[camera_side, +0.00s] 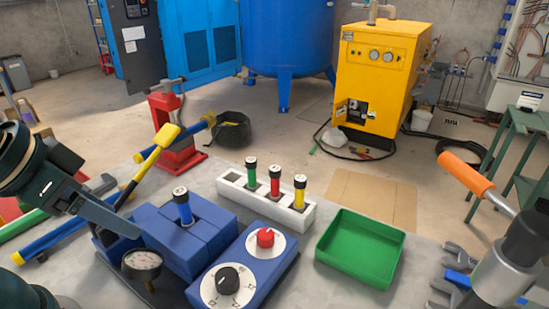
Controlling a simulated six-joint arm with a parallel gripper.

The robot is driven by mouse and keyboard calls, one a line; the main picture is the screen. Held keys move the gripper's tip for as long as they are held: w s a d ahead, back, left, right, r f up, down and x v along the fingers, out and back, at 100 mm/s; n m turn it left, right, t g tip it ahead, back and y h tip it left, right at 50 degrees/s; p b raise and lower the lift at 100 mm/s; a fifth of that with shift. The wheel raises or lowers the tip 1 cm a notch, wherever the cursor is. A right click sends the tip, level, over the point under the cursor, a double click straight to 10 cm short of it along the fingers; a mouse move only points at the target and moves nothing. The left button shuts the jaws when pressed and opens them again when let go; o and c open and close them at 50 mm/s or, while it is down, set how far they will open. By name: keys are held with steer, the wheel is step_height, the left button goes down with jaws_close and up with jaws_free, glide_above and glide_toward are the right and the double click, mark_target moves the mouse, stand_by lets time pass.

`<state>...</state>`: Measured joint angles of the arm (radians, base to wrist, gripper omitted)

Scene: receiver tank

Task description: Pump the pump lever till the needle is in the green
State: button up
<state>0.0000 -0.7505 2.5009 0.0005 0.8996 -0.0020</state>
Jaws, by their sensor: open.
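A lever with a yellow grip and black rod (155,155), which looks like the pump lever, slants up to the right behind the blue blocks (205,228). A round pressure gauge (141,262) with a pale face and dark rim stands at the front left of the blocks. Its needle and any green band are too small to read. My gripper (125,207) comes in from the left, close to the lever's lower rod. Its jaws are open. One grey jaw shows plainly in front of the rod; I cannot tell whether it touches. The lever's foot is hidden.
A blue box with a black and a red knob (265,238) stands front centre. An orange-handled tool (467,173) and wrenches (445,292) are far right. A red vise (172,128) stands behind.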

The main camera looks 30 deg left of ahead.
steer(key=c, duration=0.7)
steer(key=shift+s+d+r+m, duration=0.15)
steer(key=shift+s+m, duration=0.05)
steer(key=shift+m, duration=0.2)
jaws_close()
steer(key=w+a+r+m, duration=0.1)
steer(key=w+a+r, duration=0.2)
steer(key=w+r, duration=0.3)
steer(key=w+a+r, duration=0.3)
steer(key=a+r, duration=0.1)
steer(key=r, duration=0.5)
steer(key=shift+n, duration=0.9)
steer(key=shift+w+a, duration=0.25)
steer(key=shift+a, duration=0.7)
steer(key=shift+w+a, duration=0.3)
steer(key=shift+a, duration=0.6)
steer(key=shift+w+a, duration=0.25)
steer(key=shift+a, duration=0.7)
